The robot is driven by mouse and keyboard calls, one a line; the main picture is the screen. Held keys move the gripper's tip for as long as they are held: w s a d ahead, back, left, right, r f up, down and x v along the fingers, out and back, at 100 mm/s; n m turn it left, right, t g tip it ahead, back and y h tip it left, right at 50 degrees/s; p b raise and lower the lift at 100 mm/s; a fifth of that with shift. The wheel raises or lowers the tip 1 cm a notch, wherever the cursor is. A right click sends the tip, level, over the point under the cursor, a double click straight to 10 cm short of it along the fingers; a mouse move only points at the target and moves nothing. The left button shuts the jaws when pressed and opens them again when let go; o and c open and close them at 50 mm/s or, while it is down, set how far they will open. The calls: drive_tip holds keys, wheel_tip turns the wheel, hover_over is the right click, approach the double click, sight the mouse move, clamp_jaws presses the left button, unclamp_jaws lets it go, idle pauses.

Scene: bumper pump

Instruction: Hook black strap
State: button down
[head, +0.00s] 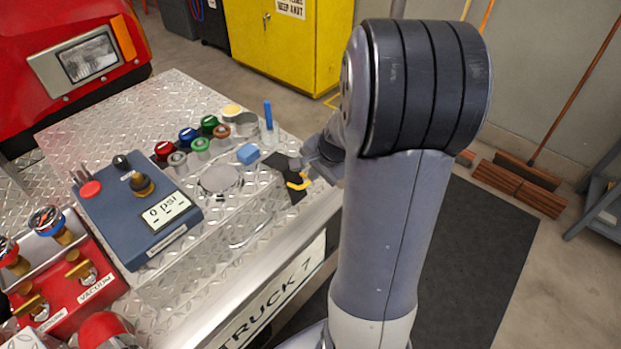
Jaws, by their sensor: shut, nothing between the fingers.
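A black strap (284,166) lies on the diamond-plate bumper top, close to its right edge. A small yellow piece (298,182) shows at the strap's right side; I cannot tell whether it is a hook or part of something else. My gripper (301,168) is beside the strap's right side, partly hidden by my own arm. It is shut and holds nothing. I cannot tell whether its tips touch the strap.
A blue pump panel (130,225) reading 0 psi and red valve units (78,295) stand to the left. Several coloured caps (187,136), a blue block (247,153) and an upright blue marker (268,115) sit near the strap. A yellow cabinet (290,45) stands behind.

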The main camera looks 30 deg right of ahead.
sight(307, 184)
drive_tip(key=shift+x, duration=1.95)
drive_tip(key=shift+f, duration=0.1)
wheel_tip(307, 184, down, 4)
drive_tip(key=b, duration=0.4)
drive_tip(key=shift+s+f+b, duration=0.1)
drive_tip(key=shift+s+b, duration=0.05)
drive_tip(key=shift+b, duration=0.15)
